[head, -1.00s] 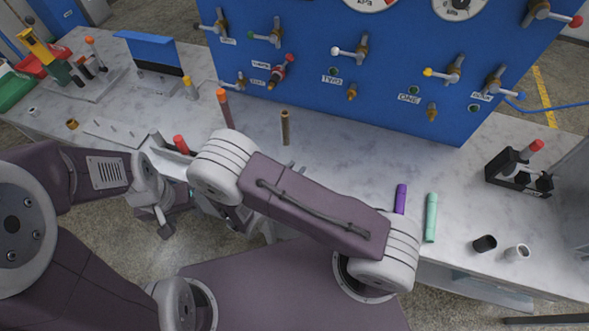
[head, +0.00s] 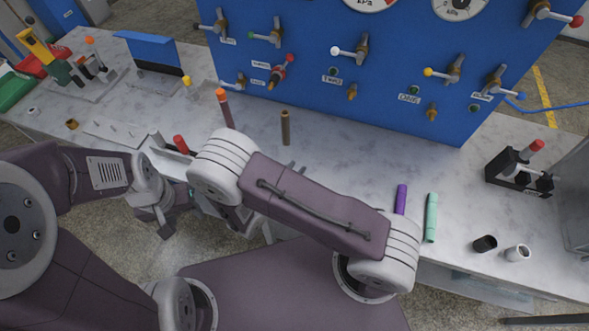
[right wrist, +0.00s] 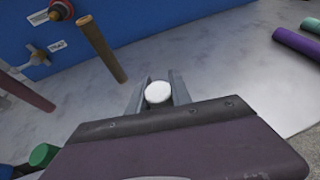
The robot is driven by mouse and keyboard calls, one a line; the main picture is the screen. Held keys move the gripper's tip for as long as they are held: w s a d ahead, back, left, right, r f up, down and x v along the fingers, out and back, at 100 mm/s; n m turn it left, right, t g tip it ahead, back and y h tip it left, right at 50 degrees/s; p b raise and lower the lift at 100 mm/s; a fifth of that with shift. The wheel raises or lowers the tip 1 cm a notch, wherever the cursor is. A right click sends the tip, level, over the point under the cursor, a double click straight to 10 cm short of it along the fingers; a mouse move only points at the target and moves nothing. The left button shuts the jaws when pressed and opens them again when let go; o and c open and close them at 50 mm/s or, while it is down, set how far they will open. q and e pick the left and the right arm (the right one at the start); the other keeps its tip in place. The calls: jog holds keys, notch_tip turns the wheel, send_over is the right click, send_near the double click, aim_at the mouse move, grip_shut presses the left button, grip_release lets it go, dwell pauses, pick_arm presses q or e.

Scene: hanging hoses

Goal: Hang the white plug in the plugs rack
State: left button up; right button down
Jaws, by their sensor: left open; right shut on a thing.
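In the right wrist view my right gripper (right wrist: 159,82) is shut on the white plug (right wrist: 158,93), whose round white end shows between the two fingers. In the head view this gripper and the plug are mostly hidden behind my right forearm. My left gripper (head: 165,224) is open and empty, low at the table's front edge. A pale plate with several short pegs (head: 112,133) lies at the left of the table; I cannot tell for sure whether it is the plugs rack.
A black holder (head: 517,172) stands far right. The blue valve panel (head: 300,55) closes off the back.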

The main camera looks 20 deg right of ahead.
jog(key=shift+f+b, duration=1.15)
jog(key=shift+f, duration=0.25)
jog(key=c, duration=1.3)
grip_release()
jog(key=shift+r, duration=0.1)
jog(key=shift+o, duration=1.1)
jog(key=shift+a, duration=0.1)
